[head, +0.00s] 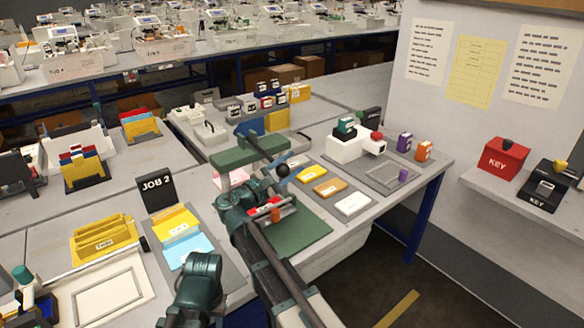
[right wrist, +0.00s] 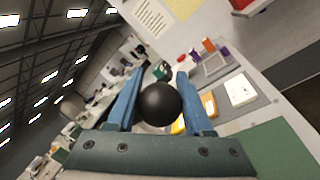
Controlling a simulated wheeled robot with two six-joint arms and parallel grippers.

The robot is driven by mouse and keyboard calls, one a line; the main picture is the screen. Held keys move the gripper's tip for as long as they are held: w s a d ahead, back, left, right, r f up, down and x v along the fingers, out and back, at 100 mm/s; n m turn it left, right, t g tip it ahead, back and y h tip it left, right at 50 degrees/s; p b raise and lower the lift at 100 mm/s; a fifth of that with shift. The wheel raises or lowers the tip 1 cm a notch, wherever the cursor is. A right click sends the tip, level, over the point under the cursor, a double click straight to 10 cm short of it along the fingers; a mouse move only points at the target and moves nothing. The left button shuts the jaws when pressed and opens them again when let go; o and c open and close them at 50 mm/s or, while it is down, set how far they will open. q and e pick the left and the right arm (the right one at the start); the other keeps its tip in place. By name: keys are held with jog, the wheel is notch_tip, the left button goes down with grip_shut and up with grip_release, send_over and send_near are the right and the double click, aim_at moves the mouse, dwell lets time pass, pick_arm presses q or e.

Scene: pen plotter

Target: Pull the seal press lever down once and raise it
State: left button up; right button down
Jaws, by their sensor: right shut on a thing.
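The seal press, with a dark green body (head: 248,152), stands near the middle of the bench in the head view. Its lever's round black knob (head: 283,171) shows to the right of the body, and also fills the middle of the right wrist view (right wrist: 161,103). My right gripper (head: 279,172) is shut on the knob, with its blue fingers on either side of it in the right wrist view. My right arm and wrist hide part of the press, and the lever's rod is not clear. My left gripper does not show.
A green mat (head: 302,234) lies right of my arm. Yellow, orange and white pads, a grey tray (head: 384,178) and a white machine (head: 352,146) stand further right.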

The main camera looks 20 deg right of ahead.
jog(key=shift+f, duration=0.4)
jog(key=shift+s, duration=0.1)
jog(key=shift+c, duration=1.6)
grip_release()
